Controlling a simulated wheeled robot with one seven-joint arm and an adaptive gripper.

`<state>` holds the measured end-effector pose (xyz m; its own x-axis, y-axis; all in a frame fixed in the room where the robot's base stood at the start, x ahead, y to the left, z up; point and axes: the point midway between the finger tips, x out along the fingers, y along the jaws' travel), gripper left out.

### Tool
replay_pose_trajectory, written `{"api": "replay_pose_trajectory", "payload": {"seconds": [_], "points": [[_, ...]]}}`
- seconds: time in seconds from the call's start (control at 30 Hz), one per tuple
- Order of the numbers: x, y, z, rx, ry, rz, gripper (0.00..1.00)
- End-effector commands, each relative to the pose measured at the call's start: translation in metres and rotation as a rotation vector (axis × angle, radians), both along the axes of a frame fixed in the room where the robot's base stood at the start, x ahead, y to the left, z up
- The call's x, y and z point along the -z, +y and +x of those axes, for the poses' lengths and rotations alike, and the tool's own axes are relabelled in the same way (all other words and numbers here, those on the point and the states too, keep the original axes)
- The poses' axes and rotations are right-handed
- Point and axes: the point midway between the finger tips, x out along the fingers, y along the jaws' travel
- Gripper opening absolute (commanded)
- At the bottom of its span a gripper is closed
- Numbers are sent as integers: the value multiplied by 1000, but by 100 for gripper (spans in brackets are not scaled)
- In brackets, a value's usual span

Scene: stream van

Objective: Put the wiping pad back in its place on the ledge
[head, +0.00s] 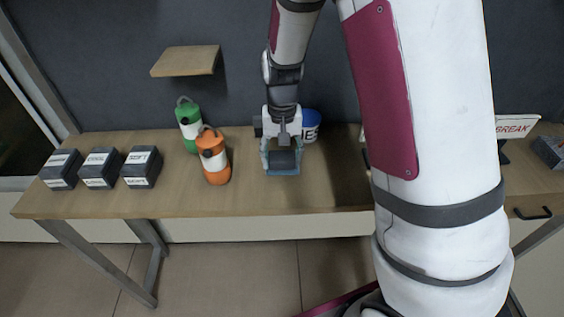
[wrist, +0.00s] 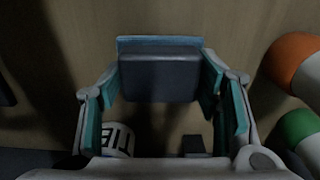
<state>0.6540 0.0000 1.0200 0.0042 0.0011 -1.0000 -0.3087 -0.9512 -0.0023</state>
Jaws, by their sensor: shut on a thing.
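The wiping pad (head: 284,161) is a dark grey block with a blue edge, at the wooden table's middle in the head view. In the wrist view, the pad (wrist: 160,78) sits between my two teal-lined fingers. My gripper (head: 282,153) points down and is shut on the pad's sides; it also shows in the wrist view (wrist: 162,85). I cannot tell whether the pad touches the tabletop. A small wooden ledge (head: 186,61) juts from the dark wall, up and to the left of my gripper, and its top looks bare.
An orange-and-white canister (head: 213,157) and a green one (head: 188,122) stand left of my gripper. A blue-and-white tub (head: 311,124) is close behind it. Several dark labelled boxes (head: 101,168) line the table's left end. My arm hides part of the right side.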

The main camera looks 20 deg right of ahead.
Motion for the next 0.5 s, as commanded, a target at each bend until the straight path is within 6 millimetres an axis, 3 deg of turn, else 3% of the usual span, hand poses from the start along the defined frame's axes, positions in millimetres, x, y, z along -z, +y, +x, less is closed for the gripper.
{"api": "replay_pose_trajectory", "payload": {"seconds": [0.17,0.37,0.4,0.5], "points": [[24,0,-2,0,4,-1,36],[27,0,-1,0,1,0,36],[27,0,-1,0,1,0,60],[27,0,-1,0,1,0,78]]}}
